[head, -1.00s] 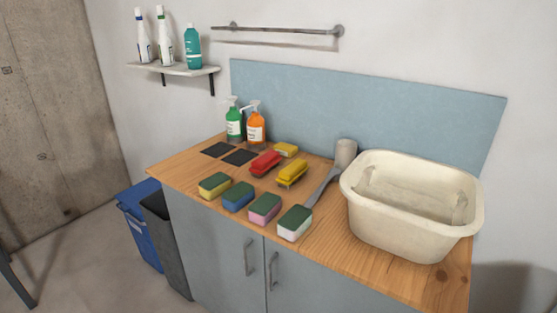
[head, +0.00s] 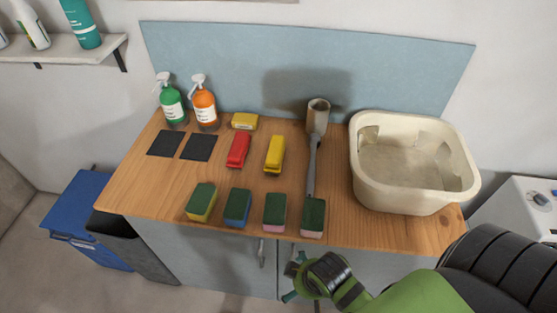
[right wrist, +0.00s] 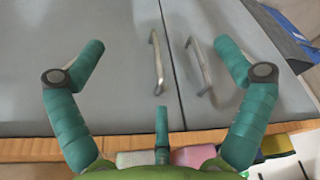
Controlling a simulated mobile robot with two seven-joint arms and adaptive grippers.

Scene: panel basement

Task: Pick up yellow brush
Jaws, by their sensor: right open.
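The yellow brush (head: 275,153) lies on the wooden counter in the head view, just right of a red brush (head: 238,150). My right gripper (head: 293,283) is low in front of the cabinet, below the counter's front edge and well apart from the yellow brush. In the right wrist view its teal fingers (right wrist: 161,62) are spread open and empty, facing the cabinet doors. The yellow brush cannot be made out in that view. My left gripper is not in view.
Several sponges, including a green-topped pink one (head: 275,211), line the counter's (head: 150,195) front. A grey long-handled brush (head: 313,165) and a cream basin (head: 414,202) stand to the right. Spray bottles (head: 205,108) and dark pads (head: 198,147) are left. Cabinet handles (right wrist: 157,62) face the gripper.

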